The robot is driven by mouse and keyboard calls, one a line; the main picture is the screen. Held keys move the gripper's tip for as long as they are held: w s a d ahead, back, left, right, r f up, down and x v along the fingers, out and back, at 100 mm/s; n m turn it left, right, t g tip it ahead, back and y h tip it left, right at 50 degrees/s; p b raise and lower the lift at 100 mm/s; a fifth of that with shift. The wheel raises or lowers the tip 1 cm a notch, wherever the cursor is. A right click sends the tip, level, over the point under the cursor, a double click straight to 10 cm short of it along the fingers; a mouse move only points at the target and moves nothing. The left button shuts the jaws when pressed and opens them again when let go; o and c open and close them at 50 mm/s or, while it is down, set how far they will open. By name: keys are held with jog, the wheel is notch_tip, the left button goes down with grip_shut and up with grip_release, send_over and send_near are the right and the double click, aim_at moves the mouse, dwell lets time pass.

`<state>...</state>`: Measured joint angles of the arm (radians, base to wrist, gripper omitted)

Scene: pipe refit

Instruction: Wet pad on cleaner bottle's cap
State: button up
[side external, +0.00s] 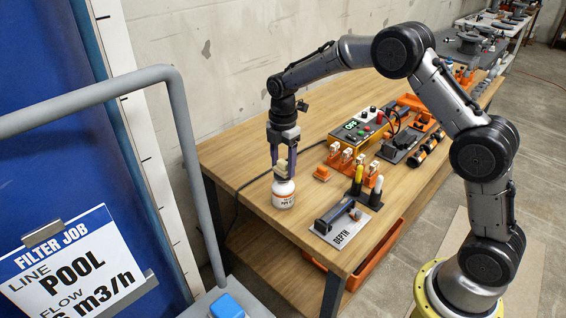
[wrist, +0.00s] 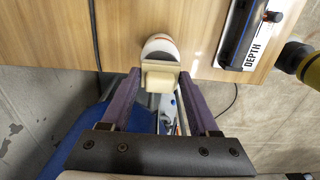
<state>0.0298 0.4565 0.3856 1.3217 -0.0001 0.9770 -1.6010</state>
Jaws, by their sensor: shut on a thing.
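The cleaner bottle (side external: 283,194) is white with an orange-marked label and stands upright at the near left corner of the wooden bench. It also shows in the wrist view (wrist: 160,46), just beyond the pad. The cream pad (wrist: 160,80) is a small block between my fingertips. My gripper (side external: 282,172) points down over the bottle and is shut on the pad. The pad (side external: 281,170) is at the bottle's top and hides the cap. I cannot tell whether it presses on the cap or sits slightly above it.
A grey plate marked DEPTH (side external: 342,228) with a dark tool lies right of the bottle. The bench's left part (side external: 235,150) is clear except for a cable.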

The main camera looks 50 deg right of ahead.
aim_at(283, 162)
jog(key=shift+f, duration=0.8)
dwell(0.6)
dwell(0.5)
jog(key=shift+r, duration=3.55)
jog(key=shift+r, duration=0.1)
